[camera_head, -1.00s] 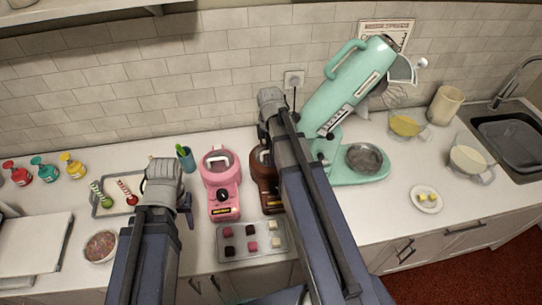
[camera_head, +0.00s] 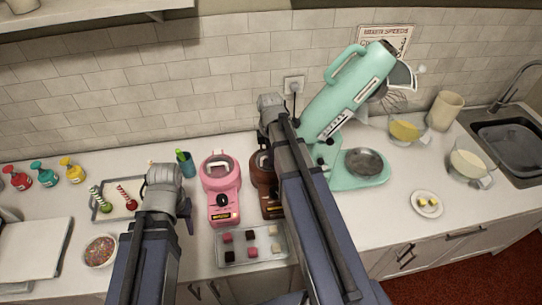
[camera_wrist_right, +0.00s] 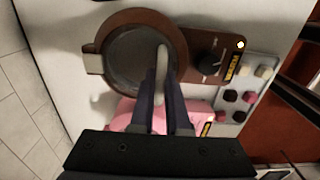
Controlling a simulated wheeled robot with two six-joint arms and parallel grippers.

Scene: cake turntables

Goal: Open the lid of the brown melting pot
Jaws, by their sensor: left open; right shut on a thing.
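The brown melting pot (camera_head: 268,208) stands right of the pink melting pot (camera_head: 221,189), partly hidden behind my right arm in the head view. In the right wrist view the brown pot (camera_wrist_right: 203,42) shows its round top, a clear lid (camera_wrist_right: 128,58) and a black knob. My right gripper (camera_wrist_right: 162,88) is shut on the pale lid handle (camera_wrist_right: 162,62). The lid appears to lie over the pot's opening; I cannot tell if it is slightly raised. My left gripper (camera_head: 190,225) is open, left of the pink pot, its fingers mostly hidden by its own wrist.
A tray of coloured chocolate pieces (camera_head: 226,258) lies in front of the pots. A mint stand mixer (camera_head: 345,110) stands close to their right. A green-handled tool cup (camera_head: 186,166) is behind left, and a sprinkle bowl (camera_head: 100,250) is at the left front.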

